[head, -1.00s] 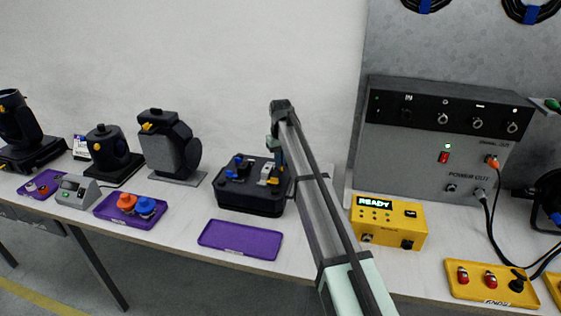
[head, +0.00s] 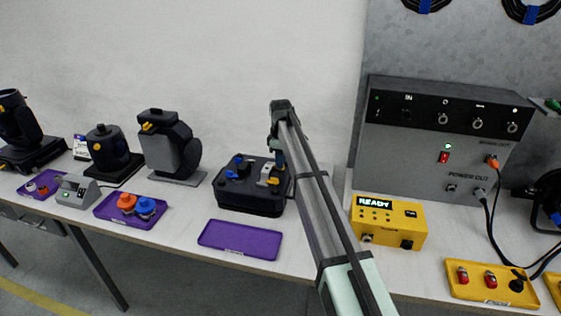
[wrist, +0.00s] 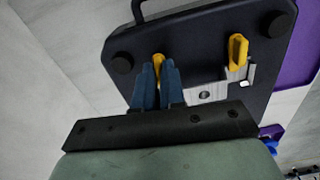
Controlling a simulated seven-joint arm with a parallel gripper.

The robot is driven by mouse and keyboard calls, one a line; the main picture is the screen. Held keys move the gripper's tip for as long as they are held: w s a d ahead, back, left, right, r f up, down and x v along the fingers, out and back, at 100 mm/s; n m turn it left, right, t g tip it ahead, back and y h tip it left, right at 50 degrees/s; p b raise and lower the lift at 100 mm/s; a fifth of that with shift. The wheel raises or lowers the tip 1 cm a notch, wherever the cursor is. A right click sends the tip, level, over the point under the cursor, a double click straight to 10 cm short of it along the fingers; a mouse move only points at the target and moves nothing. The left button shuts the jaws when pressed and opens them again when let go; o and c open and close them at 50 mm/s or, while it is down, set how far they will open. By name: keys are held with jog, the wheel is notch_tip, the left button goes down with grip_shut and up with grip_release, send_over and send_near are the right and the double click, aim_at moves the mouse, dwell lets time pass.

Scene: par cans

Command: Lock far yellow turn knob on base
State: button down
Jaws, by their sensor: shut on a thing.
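The base is a black box (head: 248,198) on the table, left of my arm in the head view; its top plate (wrist: 205,118) fills much of the wrist view. In the wrist view my gripper (wrist: 159,78) has its two blue fingers shut on one yellow turn knob (wrist: 158,60), whose tip shows between them. A second yellow turn knob (wrist: 237,48) stands to the right, by a metal bracket, untouched. In the head view one yellow knob (head: 273,181) shows near the fingers; the gripped knob cannot be made out there.
An empty purple tray (head: 240,239) lies in front of the base. A yellow READY box (head: 388,221) stands right of my arm, with a grey power unit (head: 440,145) behind. A black and grey lamp head (head: 168,147) stands left of the base.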

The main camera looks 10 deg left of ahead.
jog(key=shift+n, duration=0.6)
jog(key=c, duration=1.5)
grip_release()
notch_tip(320, 180, up, 14)
jog(key=shift+f, duration=0.1)
